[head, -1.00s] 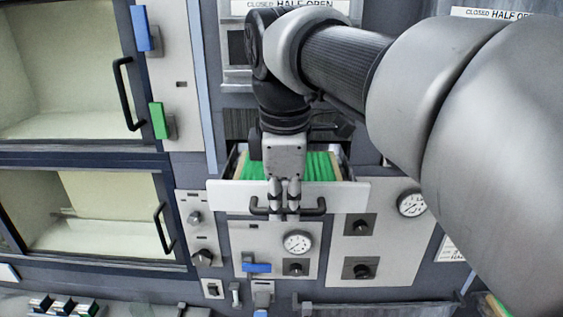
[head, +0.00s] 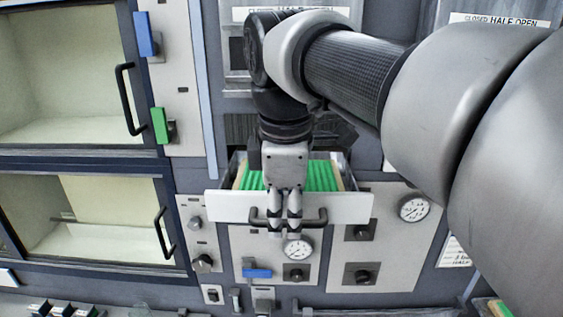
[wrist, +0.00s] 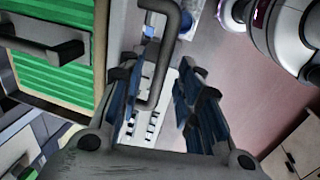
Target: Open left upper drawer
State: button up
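A white-fronted drawer (head: 349,207) is partly pulled out of the wall panel in the head view. It holds green ribbed material in a wooden-edged frame. Its dark bar handle (head: 317,220) is on the front and also shows in the wrist view (wrist: 157,65). My gripper (head: 285,226) points down at the middle of this handle. Part of the bar is hidden behind the fingers.
Glass-fronted compartments with handles, an upper (head: 70,75) and a lower (head: 80,215), are at the left. Gauges (head: 298,250), knobs and a blue lever (head: 257,273) lie below the drawer. My arm covers the right side. The wrist view shows open floor (wrist: 235,75).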

notch_tip(320, 180, up, 12)
jog(key=s, duration=0.2)
jog(key=shift+s+f, duration=0.15)
jog(key=s+d+f+m+t, duration=0.1)
jog(key=s+d+f+m, duration=0.3)
jog(key=f+m, duration=0.3)
jog(key=s+d+f+m+t, duration=0.1)
jog(key=s+d+f+m, duration=0.35)
jog(key=f, duration=0.45)
jog(key=s+d+f+m+t, duration=0.1)
jog(key=s+d+f+m, duration=0.4)
jog(key=f, duration=0.3)
notch_tip(320, 180, down, 24)
jog(key=s+m+b, duration=0.1)
jog(key=b, duration=2)
jog(key=shift+r+g, duration=0.15)
jog(key=shift+g, duration=0.15)
jog(key=shift+a, duration=0.1)
